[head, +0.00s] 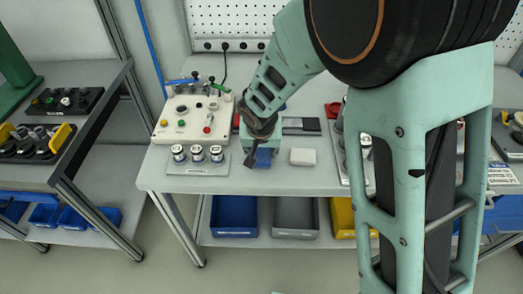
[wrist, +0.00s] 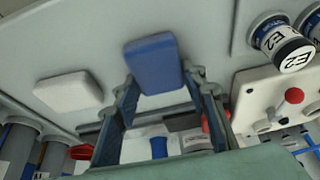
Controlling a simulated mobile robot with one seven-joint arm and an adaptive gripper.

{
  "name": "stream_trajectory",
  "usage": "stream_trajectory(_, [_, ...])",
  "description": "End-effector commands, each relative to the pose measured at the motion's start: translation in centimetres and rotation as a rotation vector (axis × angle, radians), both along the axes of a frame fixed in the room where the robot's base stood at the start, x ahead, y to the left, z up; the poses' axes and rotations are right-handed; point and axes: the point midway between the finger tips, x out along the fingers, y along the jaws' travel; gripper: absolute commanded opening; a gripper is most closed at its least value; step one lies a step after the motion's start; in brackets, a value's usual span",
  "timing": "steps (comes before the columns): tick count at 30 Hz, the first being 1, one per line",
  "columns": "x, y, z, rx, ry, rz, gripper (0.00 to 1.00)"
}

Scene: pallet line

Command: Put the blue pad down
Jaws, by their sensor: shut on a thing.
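The blue pad (head: 264,158) is a small rounded block near the front edge of the white workbench (head: 215,184). My gripper (head: 260,140) comes down over it from above and partly hides it. In the wrist view the blue pad (wrist: 154,60) sits between the two fingertips of my gripper (wrist: 164,82), one finger on each side, and the gripper is shut on it. The pad is over or at the bench top; I cannot tell whether its underside touches it.
A white pad (head: 302,157) lies just right of the blue pad. A tray with labelled cylinders (head: 198,167) is to the left, with a control panel (head: 195,119) behind it. A dark flat box (head: 301,126) lies behind. Blue, grey and yellow bins (head: 235,232) stand below.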

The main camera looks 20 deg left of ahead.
Motion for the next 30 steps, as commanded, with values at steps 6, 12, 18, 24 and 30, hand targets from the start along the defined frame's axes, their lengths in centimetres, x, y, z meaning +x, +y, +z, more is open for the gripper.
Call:
stream_trajectory(6, [0.0,0.0,-0.1,0.0,0.0,0.0,0.56])
stream_trajectory(12, [0.0,0.0,-0.1,0.0,0.0,0.0,0.56])
stream_trajectory(18, [0.0,0.0,0.5,0.0,0.0,0.0,0.56])
stream_trajectory(24, [-1.1,-0.2,3.2,0.003,-0.003,0.0,0.56])
stream_trajectory(30, [-2.5,-0.6,6.8,0.003,-0.004,0.0,0.56])
